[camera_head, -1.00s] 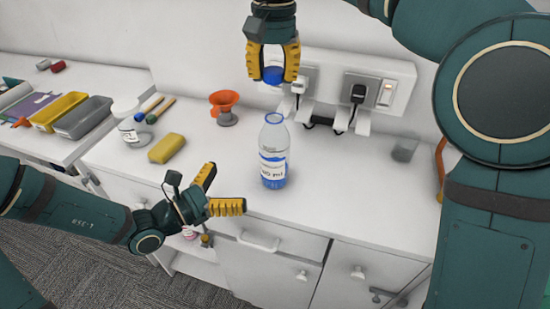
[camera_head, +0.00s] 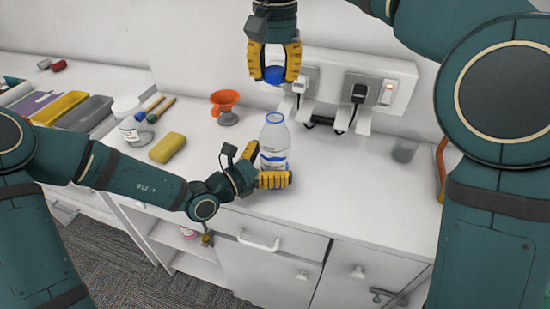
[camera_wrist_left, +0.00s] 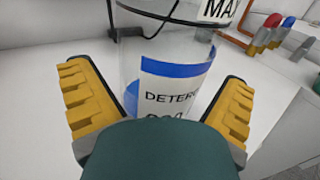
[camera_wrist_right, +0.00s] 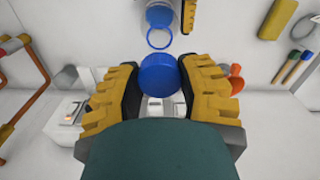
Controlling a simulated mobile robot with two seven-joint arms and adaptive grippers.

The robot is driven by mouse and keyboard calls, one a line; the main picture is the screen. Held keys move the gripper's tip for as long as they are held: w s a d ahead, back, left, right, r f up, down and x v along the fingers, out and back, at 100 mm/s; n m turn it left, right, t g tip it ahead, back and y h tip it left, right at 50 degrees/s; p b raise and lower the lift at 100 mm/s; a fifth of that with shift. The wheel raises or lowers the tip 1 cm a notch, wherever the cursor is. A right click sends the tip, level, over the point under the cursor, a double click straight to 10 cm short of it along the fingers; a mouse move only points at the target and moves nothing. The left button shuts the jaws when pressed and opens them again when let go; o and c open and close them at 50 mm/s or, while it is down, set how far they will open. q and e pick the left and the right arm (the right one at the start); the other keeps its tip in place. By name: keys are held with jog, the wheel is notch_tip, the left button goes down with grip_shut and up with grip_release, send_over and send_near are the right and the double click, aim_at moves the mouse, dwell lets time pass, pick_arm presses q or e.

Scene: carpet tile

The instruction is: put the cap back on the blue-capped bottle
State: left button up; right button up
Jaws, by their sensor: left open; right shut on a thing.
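The clear bottle (camera_head: 274,132) stands upright and uncapped on the white counter, with a blue ring around its open mouth. Its label and blue band also show in the left wrist view (camera_wrist_left: 172,88). My left gripper (camera_head: 266,167) is open low at the bottle, one finger on either side of it. Contact with the bottle is not clear. My right gripper (camera_head: 273,77) is shut on the blue cap (camera_head: 274,72) and holds it above the bottle. In the right wrist view the cap (camera_wrist_right: 160,75) is between the fingers, and the bottle's mouth (camera_wrist_right: 160,38) is apart from it.
A power strip with plugs (camera_head: 350,85) is on the wall behind the bottle. The counter's front edge is close to my left arm.

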aim_at(275, 107)
pick_arm(q)
jog(key=c, duration=1.3)
jog(key=shift+o, duration=0.2)
pick_arm(e)
jog(key=shift+f, duration=2.5)
jog(key=shift+f, duration=0.9)
jog(key=shift+f, duration=0.5)
